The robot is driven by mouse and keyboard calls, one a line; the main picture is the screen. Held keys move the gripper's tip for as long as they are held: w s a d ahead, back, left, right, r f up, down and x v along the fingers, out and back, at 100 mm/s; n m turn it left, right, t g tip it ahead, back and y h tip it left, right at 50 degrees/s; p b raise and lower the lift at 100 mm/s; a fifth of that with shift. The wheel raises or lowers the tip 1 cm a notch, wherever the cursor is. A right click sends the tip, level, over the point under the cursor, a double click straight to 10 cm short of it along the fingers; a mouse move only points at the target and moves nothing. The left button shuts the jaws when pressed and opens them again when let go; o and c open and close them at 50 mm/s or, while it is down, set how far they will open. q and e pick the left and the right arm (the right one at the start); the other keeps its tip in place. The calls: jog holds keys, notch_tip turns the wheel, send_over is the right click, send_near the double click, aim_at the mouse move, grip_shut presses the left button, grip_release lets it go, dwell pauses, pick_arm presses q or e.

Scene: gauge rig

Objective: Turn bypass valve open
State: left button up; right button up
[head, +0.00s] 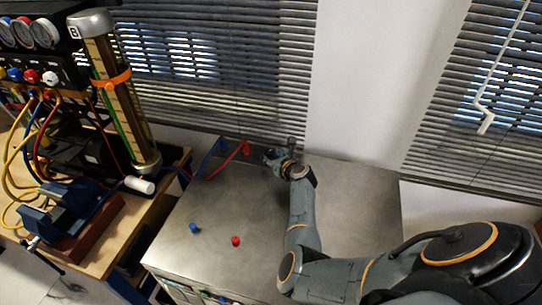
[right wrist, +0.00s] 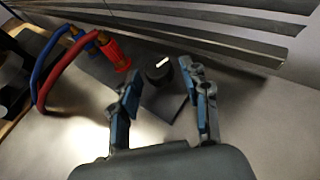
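A black round knob (right wrist: 157,74) with a white pointer line shows in the right wrist view; it appears to be the bypass valve. The line lies nearly crosswise in that view, slightly tilted. My right gripper (right wrist: 160,72) is open, its two blue-padded fingers standing left and right of the knob with gaps visible. In the head view my right gripper (head: 280,160) is at the back of the metal bench top (head: 215,215), and the knob cannot be made out clearly there. My left gripper is not in view.
Red (head: 230,160) and blue hoses end left of the gripper; a red fitting (right wrist: 115,55) sits close to its left finger. Blue (head: 195,229) and red (head: 236,240) caps lie on the bench. A gauge rig with a tall tube (head: 125,120) stands left. Blinds hang behind.

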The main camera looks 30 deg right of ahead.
jog(key=c, duration=0.3)
grip_shut()
jog(key=shift+d+f+n+y, duration=0.1)
jog(key=shift+d+n+y, duration=0.05)
jog(key=shift+n+y, duration=0.15)
jog(key=shift+d+n+y+b, duration=0.15)
jog(key=shift+n+y+b, duration=0.4)
jog(key=shift+n+y, duration=0.05)
jog(key=shift+d+n+y+b, duration=0.1)
jog(key=shift+n+y+b, duration=0.25)
jog(key=shift+y, duration=0.25)
jog(key=shift+w+n+y+b, duration=0.1)
jog(key=shift+n+y+b, duration=0.4)
jog(key=shift+n+y, duration=0.5)
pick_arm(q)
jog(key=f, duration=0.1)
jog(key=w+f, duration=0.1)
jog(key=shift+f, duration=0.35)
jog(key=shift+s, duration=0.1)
